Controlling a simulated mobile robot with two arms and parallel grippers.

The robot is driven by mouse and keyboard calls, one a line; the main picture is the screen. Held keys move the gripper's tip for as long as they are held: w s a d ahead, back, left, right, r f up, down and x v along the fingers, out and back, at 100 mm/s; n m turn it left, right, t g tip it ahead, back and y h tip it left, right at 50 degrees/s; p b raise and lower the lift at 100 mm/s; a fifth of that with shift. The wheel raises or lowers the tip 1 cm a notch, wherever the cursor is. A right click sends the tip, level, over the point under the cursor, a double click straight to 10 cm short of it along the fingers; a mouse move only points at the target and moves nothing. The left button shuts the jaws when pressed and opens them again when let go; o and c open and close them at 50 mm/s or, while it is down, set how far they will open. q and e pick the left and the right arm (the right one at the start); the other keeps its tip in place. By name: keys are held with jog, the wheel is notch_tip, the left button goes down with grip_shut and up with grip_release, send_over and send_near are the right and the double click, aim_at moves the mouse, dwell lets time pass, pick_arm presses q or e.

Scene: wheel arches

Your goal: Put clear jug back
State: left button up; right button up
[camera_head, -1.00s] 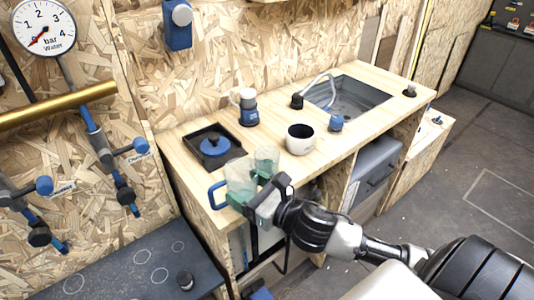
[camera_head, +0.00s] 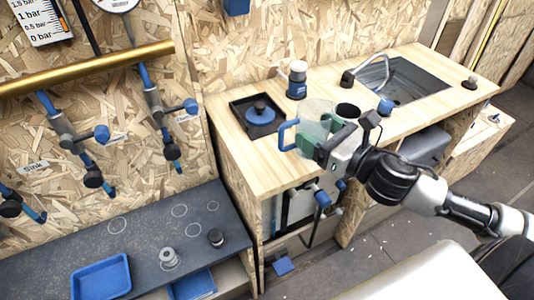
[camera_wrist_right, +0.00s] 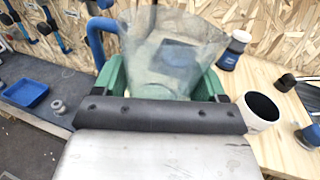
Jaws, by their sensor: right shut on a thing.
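The clear jug (camera_head: 316,112) with a blue handle (camera_head: 286,136) is at the front of the wooden counter. My right gripper (camera_head: 324,136) is shut on it, with a green finger on either side of its body. In the right wrist view the jug (camera_wrist_right: 170,45) stands between the green fingers (camera_wrist_right: 164,82), its handle (camera_wrist_right: 100,38) to the left. Its base is hidden, so I cannot tell whether it touches the counter. My left gripper is not in view.
A white mug (camera_wrist_right: 260,108) is right of the jug. Behind are a black tray with a blue lidded thing (camera_head: 260,114), a blue-and-white container (camera_head: 297,80) and a sink (camera_head: 408,82). A dark shelf (camera_head: 130,240) at lower left has drawn circles, small metal pieces and a blue tray (camera_head: 101,277).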

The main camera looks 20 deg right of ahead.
jog(key=shift+s+a+r, duration=0.1)
jog(key=shift+r, duration=0.8)
jog(key=shift+w+a, duration=0.1)
jog(key=shift+w, duration=0.1)
jog(key=w+a+f, duration=0.2)
jog(key=w+f, duration=0.1)
jog(key=w+a+f+p, duration=0.1)
jog(key=w+a+f, duration=0.1)
jog(key=f, duration=0.2)
jog(key=w+a+f+p, duration=0.1)
jog(key=w+a+f, duration=0.2)
jog(key=f, duration=0.1)
jog(key=shift+w, duration=0.3)
jog(key=shift+r+y, duration=0.1)
jog(key=shift+y, duration=0.2)
